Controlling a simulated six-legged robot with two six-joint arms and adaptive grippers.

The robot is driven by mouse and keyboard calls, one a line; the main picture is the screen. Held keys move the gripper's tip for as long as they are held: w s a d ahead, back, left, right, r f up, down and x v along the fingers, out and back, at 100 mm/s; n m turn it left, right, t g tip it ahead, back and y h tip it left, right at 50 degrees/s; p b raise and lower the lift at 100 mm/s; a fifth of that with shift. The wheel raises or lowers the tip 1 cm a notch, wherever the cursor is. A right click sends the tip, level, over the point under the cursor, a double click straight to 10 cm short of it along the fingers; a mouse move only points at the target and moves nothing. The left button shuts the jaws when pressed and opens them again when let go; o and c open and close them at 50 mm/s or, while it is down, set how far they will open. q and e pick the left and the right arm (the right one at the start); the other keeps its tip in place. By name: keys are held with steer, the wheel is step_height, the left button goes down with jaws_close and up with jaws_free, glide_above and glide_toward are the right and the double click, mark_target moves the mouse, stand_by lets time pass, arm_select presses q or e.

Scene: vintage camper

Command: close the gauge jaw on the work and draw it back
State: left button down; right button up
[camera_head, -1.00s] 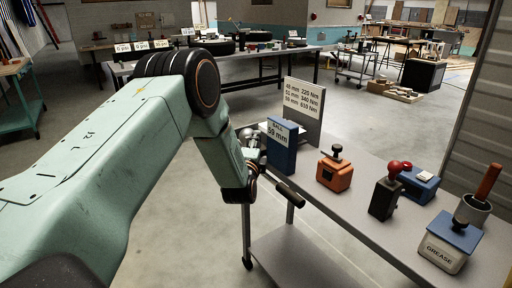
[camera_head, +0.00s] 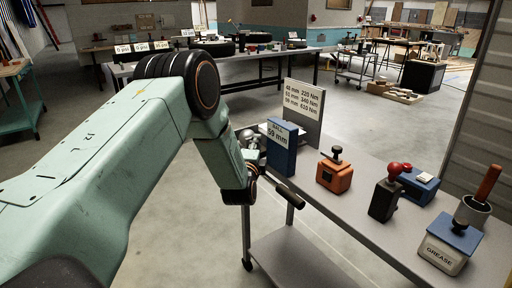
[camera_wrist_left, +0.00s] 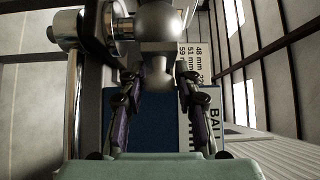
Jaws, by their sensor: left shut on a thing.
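My left arm enters from the left in the head view, and its wrist hides most of the gripper there. In the left wrist view my left gripper (camera_wrist_left: 157,98) has its two dark fingers on either side of a rounded grey metal part, which seems to be the gauge jaw (camera_wrist_left: 157,76). It is shut on that part. A shiny metal ball (camera_wrist_left: 158,22), seemingly the work, is just beyond it. I cannot tell whether jaw and ball touch. In the head view grey metal (camera_head: 249,138) shows beside my wrist. A blue block (camera_head: 281,158) labelled BALL 59 mm stands close by.
A size and torque board (camera_head: 303,108) stands behind the block. On the grey bench (camera_head: 335,205) are an orange box (camera_head: 334,176), a black red-knobbed tool (camera_head: 385,198), a small blue box (camera_head: 418,184) and a grease tin (camera_head: 448,246). A dark bar (camera_head: 290,196) juts from the bench's front edge.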

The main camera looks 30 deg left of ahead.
arm_select(q)
steer(key=shift+s+d+f+p, duration=0.1)
steer(key=shift+s+d+p, duration=0.15)
steer(key=shift+d+p, duration=0.25)
steer(key=shift+s+d+f+p, duration=0.1)
steer(key=shift+s+d+p, duration=0.15)
steer(key=shift+d, duration=0.45)
steer(key=c, duration=1.4)
jaws_free()
steer(key=o, duration=0.3)
steer(key=shift+d+r, duration=0.2)
steer(key=shift+r, duration=0.05)
steer(key=shift+o, duration=0.2)
steer(key=shift+a+f, duration=0.15)
steer(key=shift+a, duration=0.05)
steer(key=v, duration=1.2)
